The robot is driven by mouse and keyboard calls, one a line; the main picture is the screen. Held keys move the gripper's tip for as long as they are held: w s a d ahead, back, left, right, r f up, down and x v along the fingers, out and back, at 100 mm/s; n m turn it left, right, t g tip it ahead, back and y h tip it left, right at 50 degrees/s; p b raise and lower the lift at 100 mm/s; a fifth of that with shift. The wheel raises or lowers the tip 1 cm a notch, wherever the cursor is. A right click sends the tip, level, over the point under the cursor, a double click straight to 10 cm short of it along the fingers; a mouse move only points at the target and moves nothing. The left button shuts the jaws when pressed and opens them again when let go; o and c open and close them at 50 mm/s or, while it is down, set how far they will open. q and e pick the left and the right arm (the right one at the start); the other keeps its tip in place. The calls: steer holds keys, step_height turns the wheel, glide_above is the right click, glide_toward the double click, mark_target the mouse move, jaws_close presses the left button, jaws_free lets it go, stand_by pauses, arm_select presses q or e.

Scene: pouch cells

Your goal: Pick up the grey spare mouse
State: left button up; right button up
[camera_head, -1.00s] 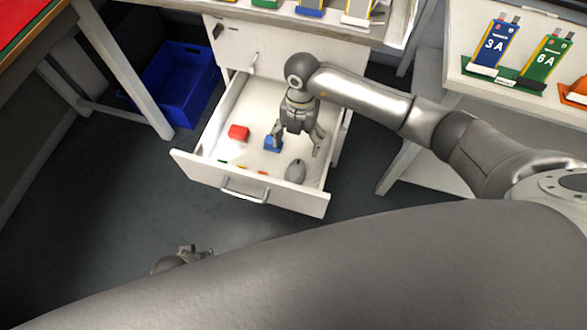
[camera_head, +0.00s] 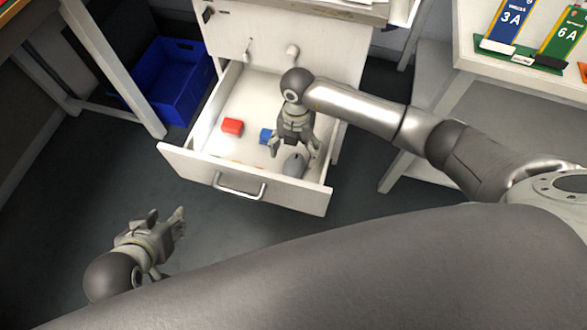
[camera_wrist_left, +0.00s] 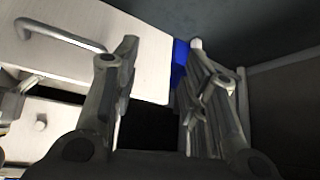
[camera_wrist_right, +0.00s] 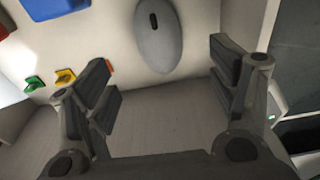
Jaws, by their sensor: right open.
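The grey mouse (camera_head: 294,164) lies on the floor of the open drawer (camera_head: 216,148), near its front right corner. My right gripper (camera_head: 294,150) is open and empty, pointing down into the drawer right at the mouse in the head view. In the right wrist view the mouse (camera_wrist_right: 158,38) lies beyond the fingertips, a little above the gap between the open fingers (camera_wrist_right: 165,75). My left gripper (camera_head: 165,218) is open and empty, in front of the drawer and to its left; its spread fingers (camera_wrist_left: 160,75) show in the left wrist view.
A red block (camera_head: 232,127) and a blue block (camera_head: 266,136) lie in the drawer left of the mouse. Small green (camera_wrist_right: 34,83), yellow (camera_wrist_right: 65,77) and orange pieces lie along the front wall. A blue crate (camera_head: 172,82) stands on the floor at left.

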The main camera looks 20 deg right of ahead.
mark_target(294, 165)
step_height(294, 165, down, 3)
steer(key=shift+s+a+r+b, duration=0.1)
steer(key=shift+b, duration=0.2)
step_height(294, 165, down, 5)
steer(key=shift+s+r+b, duration=0.15)
steer(key=shift+r+b, duration=0.05)
steer(key=shift+b, duration=0.8)
arm_select(q)
steer(key=w+d+r+t+h, duration=0.2)
steer(key=w+d+r+t, duration=0.2)
steer(key=w+r+t, duration=0.3)
step_height(294, 165, up, 3)
steer(key=shift+w+f+t, duration=0.1)
steer(key=shift+w+t, duration=0.2)
steer(key=shift+w, duration=0.95)
arm_select(e)
steer(key=shift+f, duration=0.1)
steer(key=c, duration=1.2)
